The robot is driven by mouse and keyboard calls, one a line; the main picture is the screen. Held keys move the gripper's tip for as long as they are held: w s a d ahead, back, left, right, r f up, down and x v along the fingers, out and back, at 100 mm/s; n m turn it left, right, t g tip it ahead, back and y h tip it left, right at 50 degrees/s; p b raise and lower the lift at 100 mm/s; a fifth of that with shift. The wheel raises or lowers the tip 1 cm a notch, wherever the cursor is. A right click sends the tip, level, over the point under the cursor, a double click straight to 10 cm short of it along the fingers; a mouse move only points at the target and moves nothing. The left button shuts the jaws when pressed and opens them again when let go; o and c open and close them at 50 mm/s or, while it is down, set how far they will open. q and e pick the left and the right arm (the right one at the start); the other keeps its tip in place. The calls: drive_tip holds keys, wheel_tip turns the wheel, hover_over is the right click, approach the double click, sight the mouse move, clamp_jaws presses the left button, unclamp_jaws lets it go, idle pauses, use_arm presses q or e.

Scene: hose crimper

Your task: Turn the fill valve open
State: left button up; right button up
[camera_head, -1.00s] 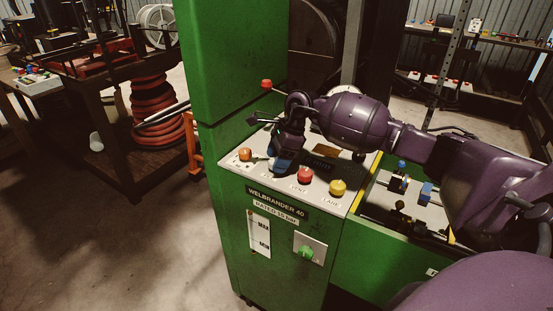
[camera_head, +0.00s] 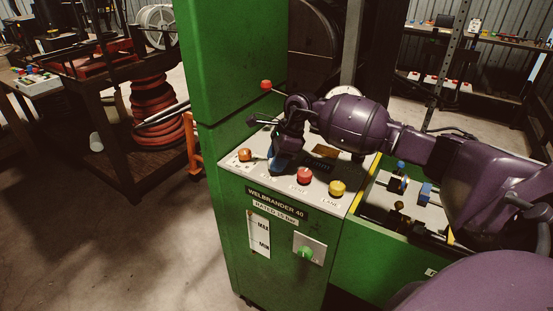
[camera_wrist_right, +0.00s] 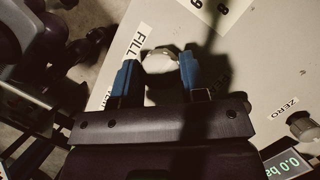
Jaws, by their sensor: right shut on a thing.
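The fill valve's pale grey knob (camera_wrist_right: 160,62) sits beside the FILL label (camera_wrist_right: 133,43) in the right wrist view. My right gripper (camera_head: 280,168) is over the left part of the machine's sloped control panel (camera_head: 342,198). Its two blue fingers are on either side of the knob, shut on it. In the head view the gripper hides most or all of the knob. I cannot tell from these views how far the valve is turned. My left gripper is not in view.
A small knob with a ZERO label (camera_wrist_right: 302,125) and a digital display (camera_wrist_right: 288,165) show in the wrist view. The green cabinet (camera_head: 240,60) rises behind left.

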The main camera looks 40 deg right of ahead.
drive_tip(key=m, duration=0.1)
drive_tip(key=m+p, duration=0.1)
drive_tip(key=m+t, duration=0.1)
drive_tip(key=shift+r+m+h+p, duration=0.25)
drive_tip(key=shift+m+h+p, duration=0.05)
drive_tip(key=shift+h+p, duration=0.1)
drive_tip(key=m+p, duration=0.1)
drive_tip(key=m, duration=0.1)
drive_tip(key=shift+s+a+m+t+h, duration=0.1)
drive_tip(key=shift+m+t+h, duration=0.3)
drive_tip(key=m+h+p, duration=0.1)
drive_tip(key=m, duration=0.1)
drive_tip(key=shift+m+t+p, duration=0.3)
drive_tip(key=m+h+p, duration=0.1)
drive_tip(key=m, duration=0.1)
drive_tip(key=shift+a+f+m, duration=0.1)
drive_tip(key=shift+m, duration=0.3)
drive_tip(key=shift+m+h, duration=0.4)
drive_tip(key=shift+m, duration=0.5)
drive_tip(key=m+h, duration=0.1)
drive_tip(key=m, duration=0.1)
drive_tip(key=shift+f+m, duration=0.1)
drive_tip(key=shift+m, duration=0.3)
drive_tip(key=shift+m+h+p, duration=0.3)
drive_tip(key=shift+m, duration=0.2)
